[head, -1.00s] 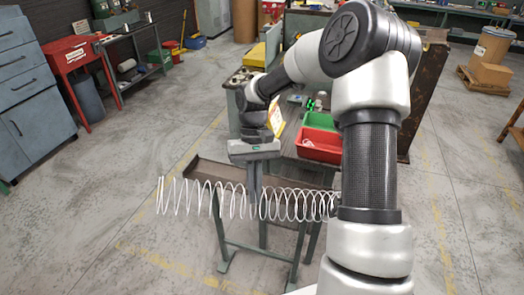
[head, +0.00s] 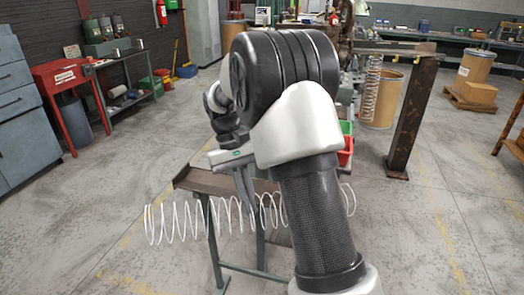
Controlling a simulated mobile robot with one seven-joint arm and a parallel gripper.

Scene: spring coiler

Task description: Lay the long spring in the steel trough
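The long spring (head: 173,222) is a pale wire coil lying roughly level across the head view. My gripper (head: 248,203) has its fingers at the spring's middle coils and appears shut on them, holding the spring in the air. My arm hides part of the spring's right half; its right end shows beyond the arm. The steel trough (head: 200,181) is a brown, shallow tray on a green-grey stand, behind the spring in the picture. The spring appears in front of the trough's near edge and apart from it; its exact height is hard to tell. My arm covers the trough's right part.
Another spring (head: 371,88) hangs at the back right beside a brown drum (head: 383,98). A red bin (head: 346,150) and a green bin (head: 346,127) show partly behind my arm. A rusty post (head: 410,120) stands at right. The floor left of the stand is clear.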

